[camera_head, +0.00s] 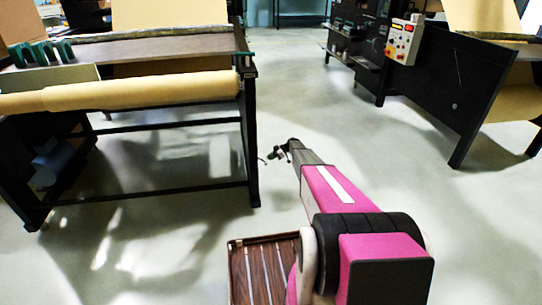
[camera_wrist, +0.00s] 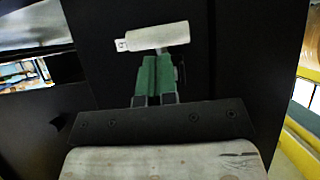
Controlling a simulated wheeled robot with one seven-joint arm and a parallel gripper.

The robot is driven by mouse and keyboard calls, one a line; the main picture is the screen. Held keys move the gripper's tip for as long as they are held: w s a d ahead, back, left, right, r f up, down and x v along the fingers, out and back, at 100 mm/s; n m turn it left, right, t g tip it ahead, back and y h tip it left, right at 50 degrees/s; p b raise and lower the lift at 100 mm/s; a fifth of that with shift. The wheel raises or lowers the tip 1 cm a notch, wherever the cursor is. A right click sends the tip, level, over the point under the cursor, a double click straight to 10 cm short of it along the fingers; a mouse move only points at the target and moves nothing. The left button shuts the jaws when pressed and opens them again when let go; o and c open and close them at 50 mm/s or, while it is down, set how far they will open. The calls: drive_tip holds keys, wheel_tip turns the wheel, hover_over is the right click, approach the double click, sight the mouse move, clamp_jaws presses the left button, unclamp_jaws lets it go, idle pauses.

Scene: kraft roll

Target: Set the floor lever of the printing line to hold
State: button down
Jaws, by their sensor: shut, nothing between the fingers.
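In the wrist view, my gripper (camera_wrist: 152,62) points forward with its two green fingers together and nothing between them. A pale, bar-shaped handle (camera_wrist: 152,37) lies crosswise just beyond the fingertips, in front of a black panel; it may be the floor lever's grip. I cannot tell whether the fingertips touch it. In the head view, my gripper (camera_head: 277,152) is small and dark at the far end of my magenta arm, just right of the roll stand's leg. No floor lever or hold marking can be made out there.
A black stand with a kraft roll (camera_head: 140,91) is at the left. A black machine with a control box (camera_head: 404,39) stands at the back right. Grey floor (camera_head: 370,130) between them is clear. A yellow beam (camera_wrist: 300,132) edges the wrist view's right side.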

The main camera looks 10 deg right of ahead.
drive_tip(key=shift+a+f, duration=0.2)
drive_tip(key=shift+f, duration=0.3)
drive_tip(key=shift+a+f, duration=0.15)
drive_tip(key=shift+f, duration=0.35)
